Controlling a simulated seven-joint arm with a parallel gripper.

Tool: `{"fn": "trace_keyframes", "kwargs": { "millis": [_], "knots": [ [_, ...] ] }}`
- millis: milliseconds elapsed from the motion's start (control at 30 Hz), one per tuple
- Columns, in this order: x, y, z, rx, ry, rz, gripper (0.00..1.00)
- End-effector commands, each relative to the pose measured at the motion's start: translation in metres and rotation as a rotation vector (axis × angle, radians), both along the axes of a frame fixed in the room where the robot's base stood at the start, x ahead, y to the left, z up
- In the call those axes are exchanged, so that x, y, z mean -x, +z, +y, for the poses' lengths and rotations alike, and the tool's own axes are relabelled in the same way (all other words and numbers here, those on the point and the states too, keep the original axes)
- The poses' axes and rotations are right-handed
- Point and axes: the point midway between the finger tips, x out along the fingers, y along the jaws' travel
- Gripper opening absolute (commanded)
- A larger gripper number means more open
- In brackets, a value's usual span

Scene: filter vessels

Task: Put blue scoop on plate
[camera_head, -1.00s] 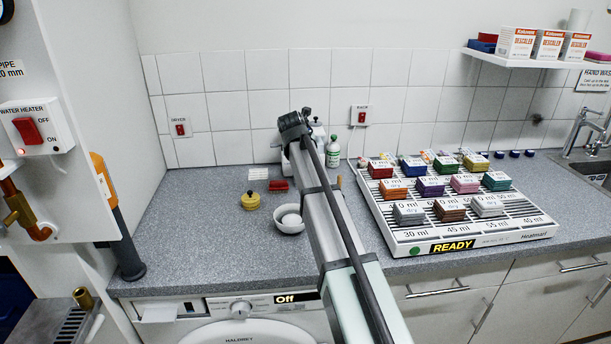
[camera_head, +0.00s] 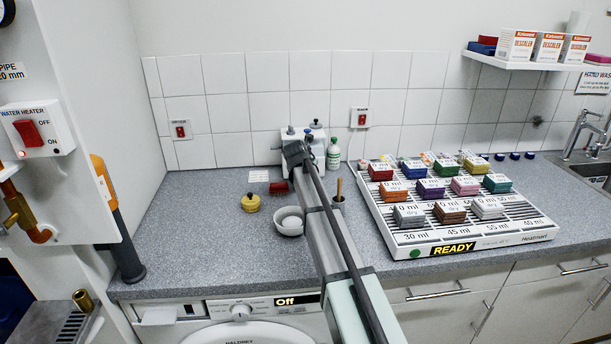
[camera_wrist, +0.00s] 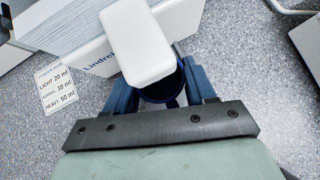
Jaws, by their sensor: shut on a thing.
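In the wrist view my gripper (camera_wrist: 166,86) has blue-grey fingers on both sides of a dark blue round-rimmed thing (camera_wrist: 160,99), which looks like the blue scoop. The fingers are shut on it. A white rounded block (camera_wrist: 138,42) covers part of it. In the head view my arm hides the fingers and the scoop; its end is in front of a white box at the back of the counter. The white slatted plate (camera_head: 478,240), marked READY, lies to the right and bears several coloured blocks.
The white box (camera_head: 318,155) has dark-capped things on top; its lettering shows in the wrist view (camera_wrist: 95,68). A green-labelled bottle (camera_head: 333,154) stands beside it.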

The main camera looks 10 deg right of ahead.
Motion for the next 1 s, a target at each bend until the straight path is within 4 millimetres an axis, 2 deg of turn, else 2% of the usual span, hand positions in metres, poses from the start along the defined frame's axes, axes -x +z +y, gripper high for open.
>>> {"fn": "trace_keyframes", "kwargs": {
  "millis": [133, 500, 533, 800, 1000],
  "knots": [
    [-0.001, -0.012, 0.000, 0.000, 0.001, 0.002, 0.21],
    [-0.001, -0.015, 0.000, 0.000, 0.001, 0.001, 0.21],
    [-0.001, -0.016, 0.000, 0.000, 0.001, 0.001, 0.56],
    [-0.001, -0.015, 0.000, 0.000, 0.000, 0.001, 0.81],
    [-0.001, -0.015, 0.000, 0.000, 0.001, 0.001, 0.81]
  ]
}}
